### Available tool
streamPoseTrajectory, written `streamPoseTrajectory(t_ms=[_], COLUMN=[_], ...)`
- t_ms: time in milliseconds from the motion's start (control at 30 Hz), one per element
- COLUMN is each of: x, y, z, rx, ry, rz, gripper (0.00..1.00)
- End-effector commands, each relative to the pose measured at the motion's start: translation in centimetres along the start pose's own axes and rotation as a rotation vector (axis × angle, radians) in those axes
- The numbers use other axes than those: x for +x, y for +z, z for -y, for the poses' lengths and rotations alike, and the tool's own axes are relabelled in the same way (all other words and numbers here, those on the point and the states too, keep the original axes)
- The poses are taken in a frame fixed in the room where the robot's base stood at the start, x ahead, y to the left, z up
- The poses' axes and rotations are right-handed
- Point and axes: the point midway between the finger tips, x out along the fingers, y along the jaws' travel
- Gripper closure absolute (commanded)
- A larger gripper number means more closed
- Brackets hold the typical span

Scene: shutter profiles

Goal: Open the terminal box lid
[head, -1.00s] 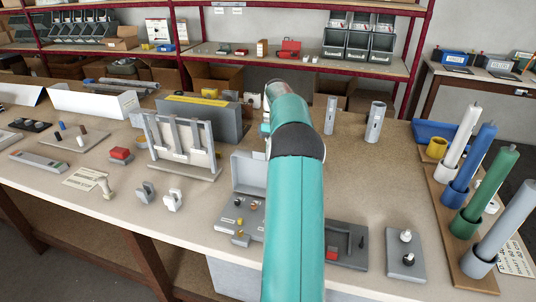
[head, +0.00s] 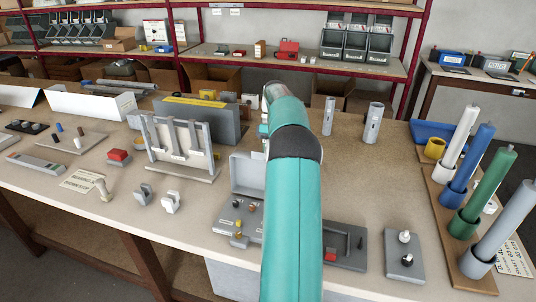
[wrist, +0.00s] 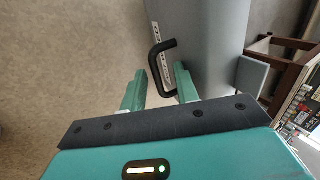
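In the wrist view, a black U-shaped handle (wrist: 157,62) sits on a large grey body (wrist: 205,35) beside a white marked strip. I cannot tell which head-view object this is. My gripper (wrist: 160,86) is open, with its green fingers apart. The handle shows between and beyond the fingertips, nearer the right one. In the head view, my arm hides the fingers.
A slotted metal frame (head: 182,145) and a grey case with a yellow top strip (head: 203,115) stand left of my arm. A panel with a black handle (head: 345,245) lies at its right. Coloured cylinders (head: 487,190) stand at far right.

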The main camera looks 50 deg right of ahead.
Motion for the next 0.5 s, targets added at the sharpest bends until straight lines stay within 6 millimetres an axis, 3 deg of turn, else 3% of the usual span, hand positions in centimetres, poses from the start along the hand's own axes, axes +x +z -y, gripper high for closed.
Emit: streamPoseTrajectory(t_ms=[233, 500], x=[-2.8, -4.7], y=[0.0, 1.1], z=[1.4, 5.6], rx=[-0.001, 0.000], ry=[0.002, 0.002], rz=[0.000, 0.000], gripper=[0.69, 0.69])
